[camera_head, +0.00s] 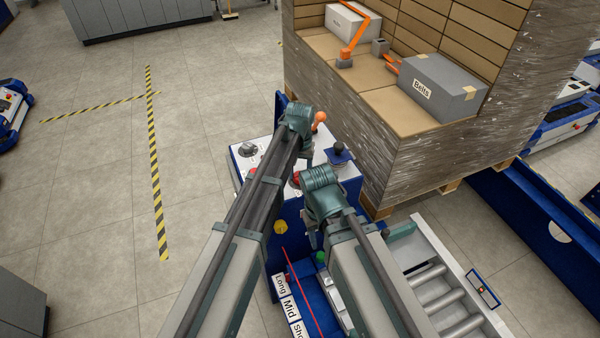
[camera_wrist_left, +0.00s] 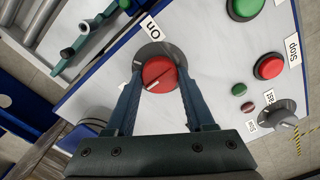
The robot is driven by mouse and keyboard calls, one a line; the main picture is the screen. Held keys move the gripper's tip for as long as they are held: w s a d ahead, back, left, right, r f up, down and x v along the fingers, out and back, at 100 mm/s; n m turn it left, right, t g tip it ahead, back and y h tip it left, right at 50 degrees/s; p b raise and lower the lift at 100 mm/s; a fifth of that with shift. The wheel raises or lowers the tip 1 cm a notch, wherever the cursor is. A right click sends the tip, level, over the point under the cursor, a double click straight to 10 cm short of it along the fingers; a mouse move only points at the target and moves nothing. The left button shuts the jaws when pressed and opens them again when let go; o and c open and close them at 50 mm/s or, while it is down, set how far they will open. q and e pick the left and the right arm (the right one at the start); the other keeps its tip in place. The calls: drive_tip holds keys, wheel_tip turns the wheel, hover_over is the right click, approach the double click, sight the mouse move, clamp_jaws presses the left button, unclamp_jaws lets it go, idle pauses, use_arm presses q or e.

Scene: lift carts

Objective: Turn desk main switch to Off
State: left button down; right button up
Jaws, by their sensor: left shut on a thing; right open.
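The main switch is a red rotary knob (camera_wrist_left: 160,74) on a dark round base, on a pale panel in the left wrist view. A white "On" label (camera_wrist_left: 152,27) is beside it. A pale mark runs across the knob's face at a slant. My left gripper (camera_wrist_left: 159,82) is shut on the knob, one finger on each side. In the head view my left arm covers its own gripper and part of the panel (camera_head: 247,176). My right gripper (camera_head: 314,240) is open below its wrist, beside the panel, and partly hidden by the arm.
A red stop button (camera_wrist_left: 268,66), a green button (camera_wrist_left: 245,8) and a grey knob (camera_wrist_left: 280,113) are on the same panel. A wrapped pallet load (camera_head: 420,160) stands close to the right of it. A roller conveyor (camera_head: 445,300) is at lower right. Floor at left is open.

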sight(300, 174)
idle(0.3)
use_arm(q)
drive_tip(key=shift+c, duration=1.3)
unclamp_jaws()
drive_tip(key=shift+r, duration=0.1)
wheel_tip(300, 174, up, 14)
drive_tip(key=p, duration=1.4)
drive_tip(key=shift+f, duration=0.2)
drive_tip(key=s+a+b, duration=0.1)
drive_tip(key=s+a, duration=0.2)
drive_tip(key=s, duration=0.8)
drive_tip(key=s+a+f+m+y, duration=0.1)
drive_tip(key=s+a, duration=0.2)
drive_tip(key=s, duration=0.9)
drive_tip(key=shift+f+m+b, duration=0.2)
drive_tip(key=shift+m+b, duration=0.1)
drive_tip(key=shift+b, duration=0.05)
